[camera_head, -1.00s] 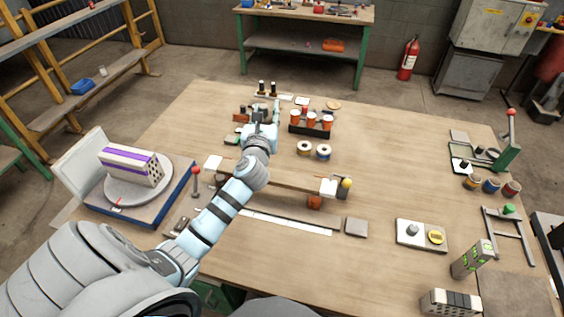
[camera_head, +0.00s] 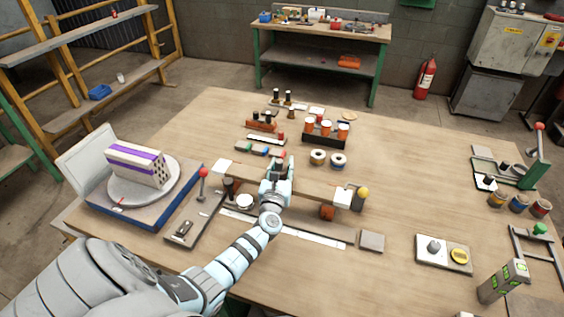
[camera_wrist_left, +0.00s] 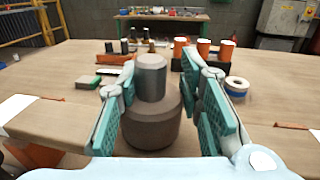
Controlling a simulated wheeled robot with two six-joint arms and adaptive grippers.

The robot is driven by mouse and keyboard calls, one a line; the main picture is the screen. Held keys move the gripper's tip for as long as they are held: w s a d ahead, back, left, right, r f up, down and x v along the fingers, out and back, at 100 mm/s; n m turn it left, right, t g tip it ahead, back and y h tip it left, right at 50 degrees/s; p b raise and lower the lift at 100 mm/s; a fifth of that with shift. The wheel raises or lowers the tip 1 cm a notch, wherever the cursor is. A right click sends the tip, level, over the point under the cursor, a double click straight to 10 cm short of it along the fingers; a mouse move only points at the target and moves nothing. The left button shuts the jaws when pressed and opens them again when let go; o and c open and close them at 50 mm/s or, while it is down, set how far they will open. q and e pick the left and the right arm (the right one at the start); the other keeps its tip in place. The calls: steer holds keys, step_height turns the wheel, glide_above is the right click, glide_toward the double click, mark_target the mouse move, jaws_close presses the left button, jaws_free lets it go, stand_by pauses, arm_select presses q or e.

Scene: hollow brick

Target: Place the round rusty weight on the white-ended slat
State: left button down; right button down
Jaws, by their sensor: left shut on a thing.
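The round rusty weight (camera_wrist_left: 151,122), a brownish-grey disc with a paler upright stub, stands between my left gripper's fingers in the left wrist view. My left gripper (camera_head: 279,164) is shut on it and reaches over the middle of the white-ended slat (camera_head: 312,187) in the head view. The gripper hides part of the slat and most of the weight in the head view. I cannot tell whether weight and slat touch. My right gripper is not in view.
Two tape rolls (camera_head: 328,160) and a rack of orange-topped cups (camera_head: 325,132) stand behind. The table's right middle is clear.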

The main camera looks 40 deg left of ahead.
arm_select(q)
steer(key=shift+r, duration=0.1)
steer(key=c, duration=1.1)
jaws_free()
steer(key=shift+f, duration=0.25)
steer(key=shift+s+d+r, duration=0.1)
steer(key=shift+s+d+r+p, duration=0.1)
steer(key=shift+p, duration=0.2)
steer(key=p+v, duration=0.1)
steer(key=v, duration=1)
steer(key=shift+s, duration=0.35)
